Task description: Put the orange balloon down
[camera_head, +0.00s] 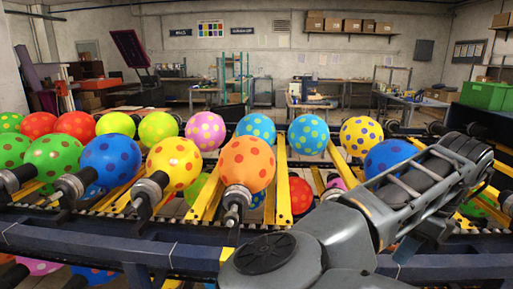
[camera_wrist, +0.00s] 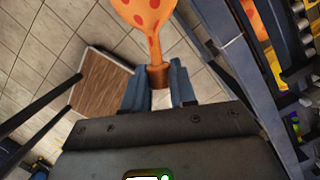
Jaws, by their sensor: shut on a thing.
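In the wrist view an orange balloon with red dots (camera_wrist: 146,12) is partly cut off by the top edge. Its narrow neck runs down to a brown end piece (camera_wrist: 158,76). My gripper (camera_wrist: 159,82) is shut on this end piece, with a blue-grey finger on each side. The balloon is held over the tiled floor. In the head view another orange balloon with red dots (camera_head: 247,164) sits on a nozzle of the rack. My gripper and the held balloon cannot be made out in the head view.
A brown square panel or box (camera_wrist: 101,83) is low on the floor at left, near dark bars (camera_wrist: 38,118). The blue machine frame (camera_wrist: 237,75) runs along the right. In the head view several dotted balloons, such as a yellow one (camera_head: 174,163), fill the rack.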

